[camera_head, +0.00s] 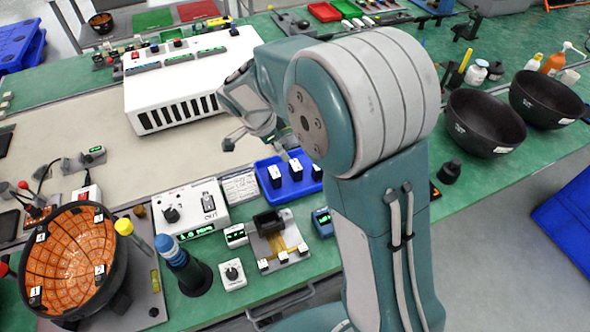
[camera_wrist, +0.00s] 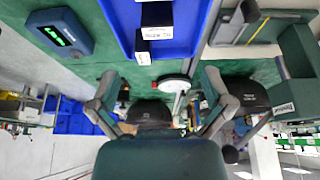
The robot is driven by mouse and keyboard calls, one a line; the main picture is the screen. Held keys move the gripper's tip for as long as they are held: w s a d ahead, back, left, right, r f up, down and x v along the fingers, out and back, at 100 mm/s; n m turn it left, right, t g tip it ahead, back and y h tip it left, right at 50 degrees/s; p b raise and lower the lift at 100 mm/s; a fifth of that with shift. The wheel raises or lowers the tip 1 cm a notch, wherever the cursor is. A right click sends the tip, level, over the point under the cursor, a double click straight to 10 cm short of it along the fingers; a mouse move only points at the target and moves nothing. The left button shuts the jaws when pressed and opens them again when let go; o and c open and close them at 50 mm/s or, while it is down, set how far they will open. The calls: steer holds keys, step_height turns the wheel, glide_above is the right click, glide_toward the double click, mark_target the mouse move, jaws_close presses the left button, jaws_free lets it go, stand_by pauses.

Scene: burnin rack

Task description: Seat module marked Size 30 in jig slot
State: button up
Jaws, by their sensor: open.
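A blue tray (camera_head: 262,192) lies on the green bench in the middle of the head view, with several small black-and-white modules (camera_head: 275,172) standing in it. Its blue wall also shows in the wrist view (camera_wrist: 188,45), with a white-faced module (camera_wrist: 157,33) there; its print is too small to read surely. The jig (camera_head: 259,246), a grey plate with a black socket and gold strips, lies in front of the tray. My gripper (camera_head: 258,143) is open and empty above and behind the tray. In the wrist view its fingers (camera_wrist: 162,112) are spread wide apart.
A white slotted unit (camera_head: 165,95) stands behind. A white meter box (camera_head: 190,208) and a small green-lit display box (camera_head: 322,222) flank the jig. A black bowl with orange lining (camera_head: 75,255) is at left; black bowls (camera_head: 484,122) are at right. The beige mat is partly clear.

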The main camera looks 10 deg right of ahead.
mark_target(295, 165)
steer(key=x, duration=1)
steer(key=c, duration=1.2)
